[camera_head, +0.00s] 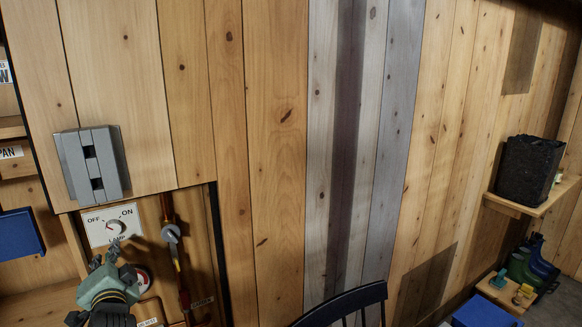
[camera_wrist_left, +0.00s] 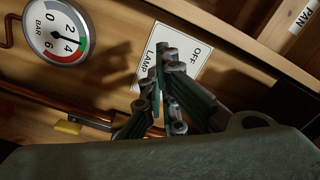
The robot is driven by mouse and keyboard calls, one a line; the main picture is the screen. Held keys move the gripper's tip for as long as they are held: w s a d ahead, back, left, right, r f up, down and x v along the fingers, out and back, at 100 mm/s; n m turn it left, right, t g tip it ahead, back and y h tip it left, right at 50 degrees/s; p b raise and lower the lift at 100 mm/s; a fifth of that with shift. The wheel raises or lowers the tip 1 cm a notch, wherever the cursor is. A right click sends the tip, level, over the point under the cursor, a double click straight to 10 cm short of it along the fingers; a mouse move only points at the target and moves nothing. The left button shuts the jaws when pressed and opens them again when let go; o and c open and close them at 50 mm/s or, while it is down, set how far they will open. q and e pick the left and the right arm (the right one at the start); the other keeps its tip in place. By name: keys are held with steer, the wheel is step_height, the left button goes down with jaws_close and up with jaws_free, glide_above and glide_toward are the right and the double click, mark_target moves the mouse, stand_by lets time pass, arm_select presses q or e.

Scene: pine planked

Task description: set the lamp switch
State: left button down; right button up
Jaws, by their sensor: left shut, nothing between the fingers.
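The lamp switch is a dial knob (camera_head: 115,228) on a white plate (camera_head: 91,231) marked OFF, ON and LAMP, fixed to the wooden panel at the lower left of the head view. Its pointer seems to lean to the OFF side, but it is too small to be sure. My left gripper (camera_head: 110,248) is shut and empty, its fingertips just below the knob. Whether they touch it I cannot tell. In the left wrist view the fingers (camera_wrist_left: 168,65) overlap the plate (camera_wrist_left: 192,35) and hide the knob and the ON mark. My right gripper is not in view.
A grey slotted box (camera_head: 77,165) is mounted above the plate. A pipe with a valve handle (camera_head: 172,234) runs close on the right. A pressure gauge (camera_wrist_left: 60,32) and copper pipe (camera_wrist_left: 30,100) show in the wrist view. A dark chair back (camera_head: 345,303) stands at bottom centre.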

mark_target(114, 228)
arm_select(q)
steer(key=b+x, duration=0.1)
steer(key=x, duration=0.3)
steer(key=shift+w+a+f, duration=0.1)
steer(key=shift+w, duration=0.1)
steer(key=shift+w+a, duration=0.25)
steer(key=shift+w, duration=0.15)
steer(key=shift+r, duration=0.25)
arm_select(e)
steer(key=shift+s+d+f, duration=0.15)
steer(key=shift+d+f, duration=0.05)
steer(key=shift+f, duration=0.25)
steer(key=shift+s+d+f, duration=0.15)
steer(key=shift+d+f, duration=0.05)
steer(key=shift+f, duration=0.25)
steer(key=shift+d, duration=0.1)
arm_select(q)
steer(key=shift+r, duration=0.25)
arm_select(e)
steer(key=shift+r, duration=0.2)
arm_select(q)
steer(key=shift+w+d+r, duration=0.1)
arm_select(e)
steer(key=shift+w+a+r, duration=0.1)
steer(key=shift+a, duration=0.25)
arm_select(q)
steer(key=shift+r+p, duration=0.2)
steer(key=shift+p, duration=0.2)
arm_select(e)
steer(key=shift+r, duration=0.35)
